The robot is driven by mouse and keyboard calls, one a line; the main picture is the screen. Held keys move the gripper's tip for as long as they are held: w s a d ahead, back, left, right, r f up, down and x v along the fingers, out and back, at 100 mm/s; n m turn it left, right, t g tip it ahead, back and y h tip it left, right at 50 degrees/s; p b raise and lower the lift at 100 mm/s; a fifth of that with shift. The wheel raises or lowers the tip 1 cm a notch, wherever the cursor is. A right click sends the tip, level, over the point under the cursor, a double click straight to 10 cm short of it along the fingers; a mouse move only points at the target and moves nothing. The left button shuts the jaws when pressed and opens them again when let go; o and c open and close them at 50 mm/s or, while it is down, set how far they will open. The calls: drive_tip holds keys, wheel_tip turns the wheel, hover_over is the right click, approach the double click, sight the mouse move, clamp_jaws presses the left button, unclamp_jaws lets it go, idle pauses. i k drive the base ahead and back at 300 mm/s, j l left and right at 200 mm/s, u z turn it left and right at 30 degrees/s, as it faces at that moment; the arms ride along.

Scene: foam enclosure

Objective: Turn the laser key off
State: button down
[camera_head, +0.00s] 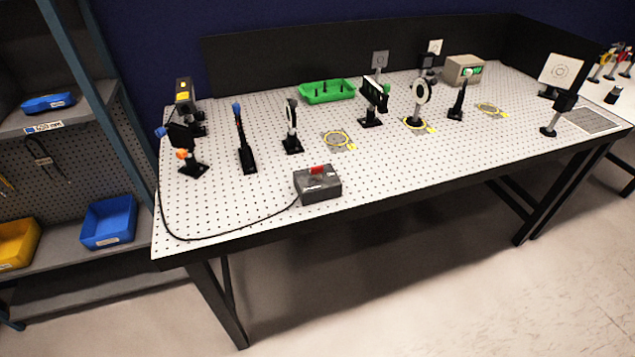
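A dark grey control box (318,187) stands at the front edge of the perforated white table, left of the middle. A red part (318,170) sits on its top; I cannot tell whether it is a key or which way it is turned. A black cable (215,235) runs from the box along the front left edge toward a black device with a yellow label (184,97) at the back left, which looks like the laser. My gripper is not in view.
Several posts and mounts stand across the table (400,170), including a blue-tipped post (242,140) and a round white mount (420,92). A green tray (327,91) lies behind. A shelf with a blue bin (110,221) adjoins at left. The floor in front (420,300) is clear.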

sight(316, 171)
drive_tip(key=k+j+u, duration=0.1)
drive_tip(key=j+u, duration=0.2)
drive_tip(key=u, duration=0.2)
drive_tip(key=j+u, duration=0.3)
drive_tip(key=u, duration=0.2)
